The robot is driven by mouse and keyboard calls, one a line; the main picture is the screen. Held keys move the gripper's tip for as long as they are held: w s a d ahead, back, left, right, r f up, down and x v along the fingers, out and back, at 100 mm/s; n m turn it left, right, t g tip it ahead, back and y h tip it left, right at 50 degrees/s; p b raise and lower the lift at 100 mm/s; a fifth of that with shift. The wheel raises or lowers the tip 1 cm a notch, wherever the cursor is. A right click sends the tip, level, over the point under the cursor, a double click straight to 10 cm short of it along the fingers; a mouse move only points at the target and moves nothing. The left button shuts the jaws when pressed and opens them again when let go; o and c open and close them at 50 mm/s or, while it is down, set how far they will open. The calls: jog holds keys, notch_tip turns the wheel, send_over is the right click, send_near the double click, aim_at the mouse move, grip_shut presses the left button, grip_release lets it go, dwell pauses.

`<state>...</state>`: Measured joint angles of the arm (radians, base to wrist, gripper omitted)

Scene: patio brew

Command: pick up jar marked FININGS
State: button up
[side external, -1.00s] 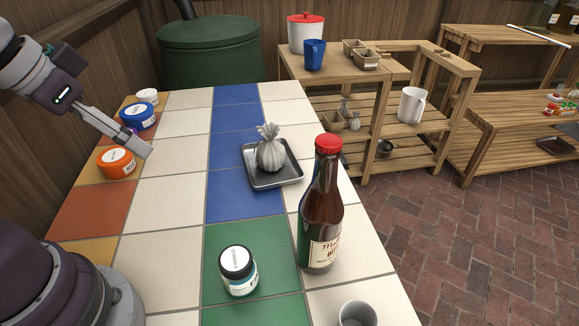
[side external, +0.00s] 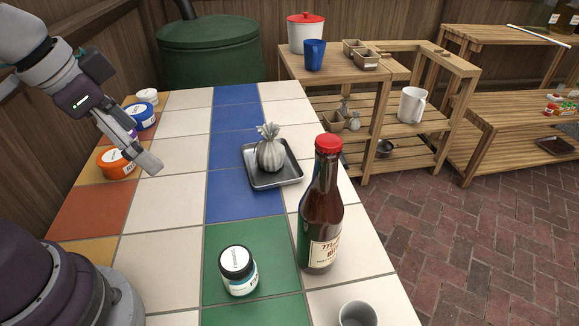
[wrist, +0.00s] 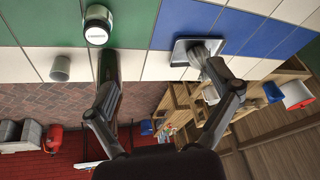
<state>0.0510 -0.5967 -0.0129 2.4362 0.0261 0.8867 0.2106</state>
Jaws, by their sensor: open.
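A jar with a dark rim and white lid label (side external: 239,271) stands upright on the green tiles near the front. It also shows at the top of the wrist view (wrist: 97,25). At the left edge stand an orange jar (side external: 115,163), a blue-lidded jar (side external: 140,116), a white-lidded jar (side external: 147,97) and a purple one, mostly hidden. I cannot read FININGS on any label. My gripper (side external: 152,165) hangs above the table just right of the orange jar. In the wrist view my gripper (wrist: 163,82) is open and empty.
A tall brown bottle with a red cap (side external: 321,205) stands right of the front jar. A grey cup (side external: 358,314) is at the front edge. A metal tray (side external: 262,181) holds a tied grey bag (side external: 270,152). White tiles between the left jars and blue strip are clear.

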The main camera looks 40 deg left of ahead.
jog(key=w+d+f+m+g, duration=0.25)
jog(key=d+f+m, duration=0.2)
jog(key=m, duration=0.45)
jog(key=m+g+h, duration=0.1)
jog(key=m+g, duration=0.2)
jog(key=m, duration=0.4)
send_over(235, 258)
jog(key=a, duration=0.1)
notch_tip(235, 258, down, 4)
jog(key=shift+a+r+t, duration=0.15)
jog(key=shift+r+t, duration=0.05)
jog(key=shift+t, duration=0.05)
jog(key=shift+m, duration=0.4)
jog(key=f, duration=0.3)
jog(key=d+f, duration=0.1)
jog(key=f, duration=0.6)
jog(key=shift+d+f, duration=0.15)
jog(key=shift+d, duration=0.15)
jog(key=shift+c, duration=0.2)
jog(key=c, duration=1.3)
jog(key=shift+o, duration=0.2)
